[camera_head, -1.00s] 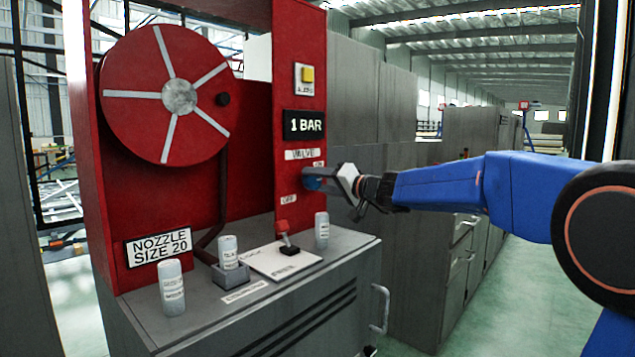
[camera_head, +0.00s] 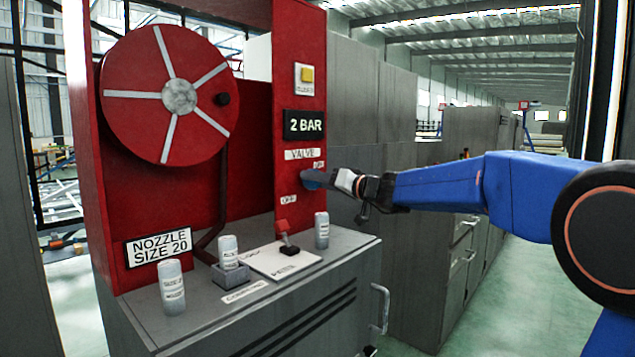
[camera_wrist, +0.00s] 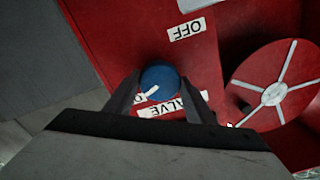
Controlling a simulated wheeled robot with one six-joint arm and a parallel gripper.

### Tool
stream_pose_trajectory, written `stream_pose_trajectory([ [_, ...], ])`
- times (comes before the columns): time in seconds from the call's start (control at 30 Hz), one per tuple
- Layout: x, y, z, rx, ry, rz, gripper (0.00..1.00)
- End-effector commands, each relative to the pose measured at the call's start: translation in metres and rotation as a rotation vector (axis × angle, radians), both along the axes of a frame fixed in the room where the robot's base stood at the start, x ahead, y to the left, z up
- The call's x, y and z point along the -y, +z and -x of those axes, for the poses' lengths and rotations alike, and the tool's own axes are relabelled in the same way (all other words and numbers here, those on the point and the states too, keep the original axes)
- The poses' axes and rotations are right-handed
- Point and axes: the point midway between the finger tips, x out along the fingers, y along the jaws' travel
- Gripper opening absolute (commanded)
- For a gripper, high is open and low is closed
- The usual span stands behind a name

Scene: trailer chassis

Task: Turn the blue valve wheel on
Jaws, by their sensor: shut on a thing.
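The blue valve wheel (camera_wrist: 160,79) is on the red panel (camera_head: 298,240), below the VALVE label (camera_head: 301,154). In the head view only part of the blue wheel (camera_head: 313,180) shows past my gripper (camera_head: 328,180). My gripper is shut on the wheel, and the wrist view shows one dark finger on each side of it. A white pointer mark on the wheel points toward the partly covered ON label beside the VALVE label. The OFF label (camera_wrist: 187,29) is on the opposite side. The display (camera_head: 304,125) reads 2 BAR.
A red hose reel (camera_head: 140,110) stands left of the panel. A yellow button (camera_head: 307,75) is above the display. Several nozzle cylinders (camera_head: 171,287) and a red-handled lever (camera_head: 283,232) stand on the grey cabinet top (camera_head: 205,315) below. Grey cabinets (camera_head: 352,110) stand behind at right.

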Motion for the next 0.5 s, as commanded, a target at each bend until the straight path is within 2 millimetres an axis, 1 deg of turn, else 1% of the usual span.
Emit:
stream_pose_trajectory([
  [0.13,0.0000,-0.0025,-0.0002,-0.002,0.000,0.003,0.27],
  [0.17,0.0000,-0.0025,-0.0002,-0.002,0.000,0.003,0.52],
  [0.2,0.0000,-0.0025,-0.0002,-0.003,0.000,0.002,0.61],
  [0.23,0.0000,-0.0022,-0.0002,-0.003,0.000,0.002,0.68],
  [0.5,0.0002,-0.0007,-0.0001,-0.002,0.000,0.000,0.68],
])
